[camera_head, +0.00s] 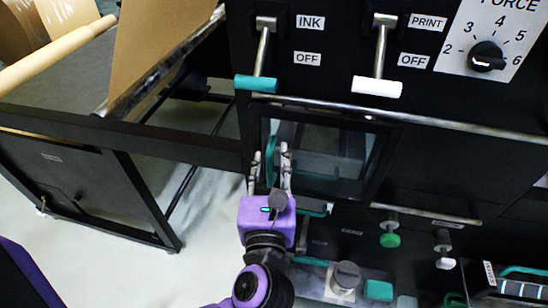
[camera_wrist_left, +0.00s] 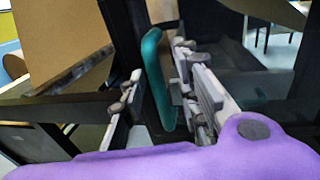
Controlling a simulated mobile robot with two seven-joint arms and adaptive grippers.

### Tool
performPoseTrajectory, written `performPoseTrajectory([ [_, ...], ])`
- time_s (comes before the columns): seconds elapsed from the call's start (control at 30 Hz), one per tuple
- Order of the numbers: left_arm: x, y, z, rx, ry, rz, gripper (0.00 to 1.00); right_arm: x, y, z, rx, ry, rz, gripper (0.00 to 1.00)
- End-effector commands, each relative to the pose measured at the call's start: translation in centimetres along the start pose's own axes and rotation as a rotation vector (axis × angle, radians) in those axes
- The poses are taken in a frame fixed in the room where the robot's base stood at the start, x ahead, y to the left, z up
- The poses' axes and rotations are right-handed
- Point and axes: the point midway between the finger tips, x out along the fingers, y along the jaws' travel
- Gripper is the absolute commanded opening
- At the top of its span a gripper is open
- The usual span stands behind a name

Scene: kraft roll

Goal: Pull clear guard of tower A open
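The clear guard (camera_head: 335,150) is a see-through pane in a dark frame, set in the black machine front, and looks closed in the head view. A teal upright handle (camera_head: 270,162) is at its left edge. The handle also shows in the left wrist view (camera_wrist_left: 157,75). My left gripper (camera_head: 270,155) is open, with one grey finger on each side of the handle. In the left wrist view a gap shows between the left finger and the handle; the right finger is closer, and I cannot tell if it touches. My right gripper is not in view.
Above the guard are a teal-tipped INK lever (camera_head: 256,83), a white-tipped PRINT lever (camera_head: 377,86) and a FORCE dial (camera_head: 487,56). A metal bar (camera_head: 430,123) crosses above the guard. Kraft paper (camera_head: 155,45) and a dark frame stand left. Small knobs (camera_head: 390,240) sit below right.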

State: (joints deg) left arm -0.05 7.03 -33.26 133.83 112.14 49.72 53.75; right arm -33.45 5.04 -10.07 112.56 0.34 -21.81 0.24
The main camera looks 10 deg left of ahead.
Motion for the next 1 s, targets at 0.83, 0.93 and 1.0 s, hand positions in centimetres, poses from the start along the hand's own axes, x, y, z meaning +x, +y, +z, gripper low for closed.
performPoseTrajectory([
  [0.83,-0.1,-0.5,0.1,-0.002,-0.003,0.0,0.0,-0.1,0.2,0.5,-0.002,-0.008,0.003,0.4],
  [0.93,-0.2,-1.6,0.1,-0.005,-0.003,-0.002,0.0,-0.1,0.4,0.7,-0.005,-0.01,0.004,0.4],
  [1.0,-0.5,-2.5,0.1,-0.006,-0.002,-0.003,0.0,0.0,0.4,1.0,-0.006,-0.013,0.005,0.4],
])
